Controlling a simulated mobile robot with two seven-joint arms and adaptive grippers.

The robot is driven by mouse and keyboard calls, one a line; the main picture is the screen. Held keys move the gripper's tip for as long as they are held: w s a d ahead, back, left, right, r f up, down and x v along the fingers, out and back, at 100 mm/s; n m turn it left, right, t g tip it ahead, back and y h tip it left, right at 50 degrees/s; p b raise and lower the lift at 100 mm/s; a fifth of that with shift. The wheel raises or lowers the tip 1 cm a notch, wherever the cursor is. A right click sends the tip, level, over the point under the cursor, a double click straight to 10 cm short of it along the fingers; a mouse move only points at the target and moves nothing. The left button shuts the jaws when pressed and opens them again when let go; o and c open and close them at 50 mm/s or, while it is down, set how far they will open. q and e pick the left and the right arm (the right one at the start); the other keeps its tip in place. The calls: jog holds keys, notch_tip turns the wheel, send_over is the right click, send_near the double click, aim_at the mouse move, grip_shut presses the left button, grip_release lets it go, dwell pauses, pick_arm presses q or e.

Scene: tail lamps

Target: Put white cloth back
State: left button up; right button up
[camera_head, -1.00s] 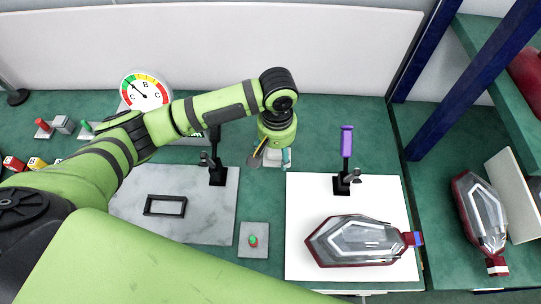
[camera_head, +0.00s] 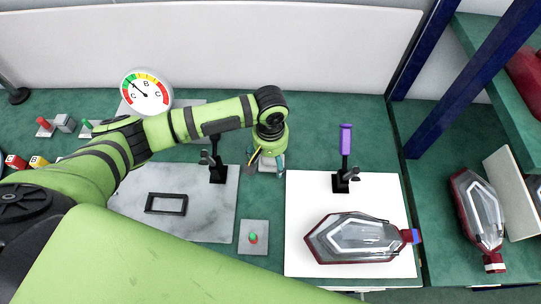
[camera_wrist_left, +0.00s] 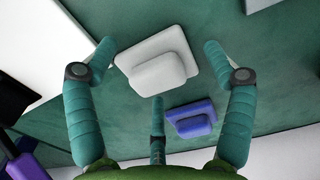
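In the left wrist view a white block-like thing on a flat white base, likely the white cloth (camera_wrist_left: 160,68), lies on the green table between my left gripper's fingers. In the head view only a pale bit of it (camera_head: 268,164) shows under the gripper. My left gripper (camera_wrist_left: 160,52) is open, its teal fingers spread on either side of the white thing, with no clear contact. In the head view the left gripper (camera_head: 267,160) points down, its fingers partly hidden by the wrist. My right gripper is not in view.
A blue block (camera_wrist_left: 190,118) lies beside the white one. A white mat (camera_head: 300,255) with a tail lamp (camera_head: 358,240) and a purple-topped stand (camera_head: 345,160) is to the right. A grey plate (camera_head: 215,225) with a black stand (camera_head: 216,165) is to the left. A gauge (camera_head: 146,92) stands behind.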

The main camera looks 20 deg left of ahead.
pick_arm(q)
jog(key=shift+r, duration=0.1)
notch_tip(320, 180, up, 12)
jog(key=shift+b, duration=0.4)
dwell(0.3)
dwell(0.4)
